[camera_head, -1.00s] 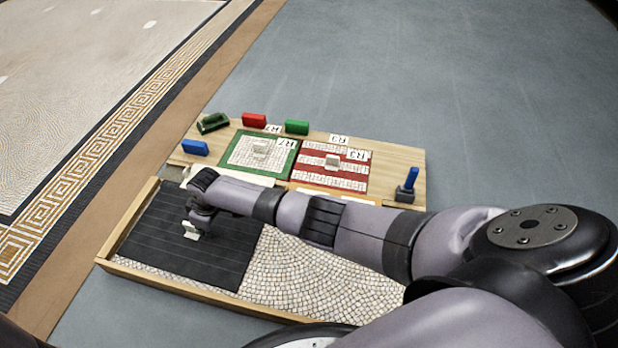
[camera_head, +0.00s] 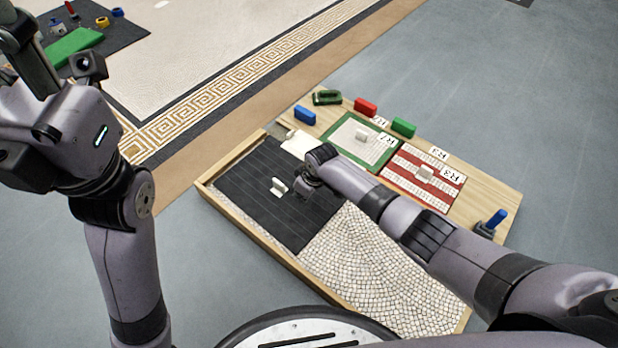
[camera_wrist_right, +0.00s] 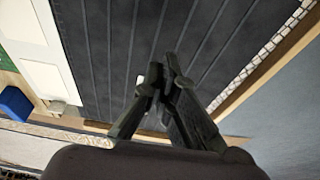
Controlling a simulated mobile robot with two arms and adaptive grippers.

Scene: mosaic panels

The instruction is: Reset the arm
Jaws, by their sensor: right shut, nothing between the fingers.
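My right gripper (camera_head: 304,188) is over the black ribbed panel (camera_head: 252,178) in the mosaic tray, just right of the white handle (camera_head: 279,187) on that panel. In the right wrist view its fingers (camera_wrist_right: 160,78) are together and empty above the black ribs. A small white patch (camera_wrist_right: 151,108) shows between the fingers, partly hidden. My left arm stands raised at the left of the head view; its gripper end (camera_head: 28,52) is near the top left edge, and its jaws cannot be made out.
A wooden board behind the tray holds a green-framed panel (camera_head: 378,152), a red-striped panel (camera_head: 420,188), red (camera_head: 365,107), green (camera_head: 403,128) and blue (camera_head: 305,115) blocks, and a blue-handled tool (camera_head: 496,219). The wooden tray rim (camera_head: 250,238) surrounds the mosaic. Grey floor right is clear.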

